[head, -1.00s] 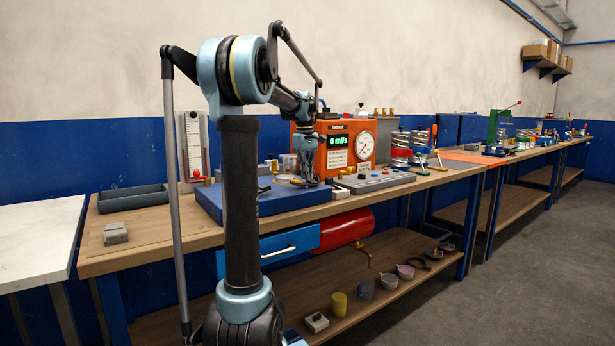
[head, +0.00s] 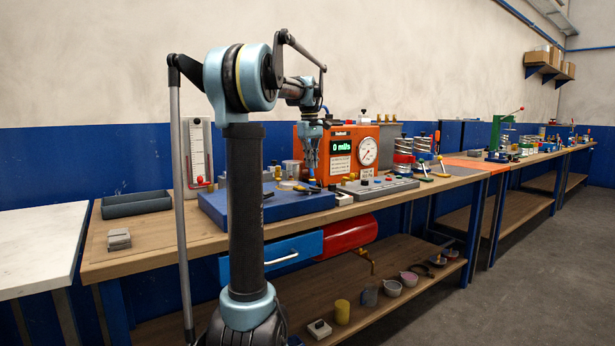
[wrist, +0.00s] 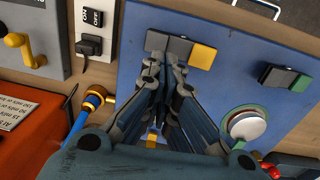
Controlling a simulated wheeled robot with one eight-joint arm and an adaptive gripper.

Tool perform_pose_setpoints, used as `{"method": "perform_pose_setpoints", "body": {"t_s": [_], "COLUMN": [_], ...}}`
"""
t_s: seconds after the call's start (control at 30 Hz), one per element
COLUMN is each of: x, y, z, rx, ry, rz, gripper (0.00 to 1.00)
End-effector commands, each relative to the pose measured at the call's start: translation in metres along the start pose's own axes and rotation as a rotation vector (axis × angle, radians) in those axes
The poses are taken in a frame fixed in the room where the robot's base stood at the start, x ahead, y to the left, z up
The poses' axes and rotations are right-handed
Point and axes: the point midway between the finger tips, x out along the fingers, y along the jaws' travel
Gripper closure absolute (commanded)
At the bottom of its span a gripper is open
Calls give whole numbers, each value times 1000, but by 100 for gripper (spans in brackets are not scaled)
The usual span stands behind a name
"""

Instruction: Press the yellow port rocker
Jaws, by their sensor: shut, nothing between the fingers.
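The yellow port rocker (wrist: 203,57) shows in the wrist view as a yellow end on a dark grey rocker body (wrist: 168,46), on the blue panel (wrist: 220,80). My gripper (wrist: 166,72) points down over the panel, its fingertips just below the rocker in the picture. The fingers are together with nothing between them. In the head view my gripper (head: 311,174) hangs above the blue panel (head: 225,205), and a gap shows under the fingertips. The rocker is too small to make out clearly there. Part of the panel is hidden behind the fingers.
A similar rocker with a green end (wrist: 300,87) sits to the right, above a round white-topped part (wrist: 246,124). An ON/OFF switch (wrist: 90,45) and a blue-and-yellow fitting (wrist: 94,98) lie left. The orange meter box (head: 345,150) stands behind my gripper.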

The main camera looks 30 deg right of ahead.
Motion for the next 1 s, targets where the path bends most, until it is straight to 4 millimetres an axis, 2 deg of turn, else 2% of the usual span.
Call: {"method": "perform_pose_setpoints", "body": {"t_s": [0.2,0.4,0.6,1.0], "x": [-39,-62,-70,-70], "y": [9,12,14,14], "z": [-1,-2,-2,-2], "rx": [-1,-3,-3,-3], "ry": [0,0,0,0], "rz": [0,0,0,0], "gripper": [100,100,100,100]}}
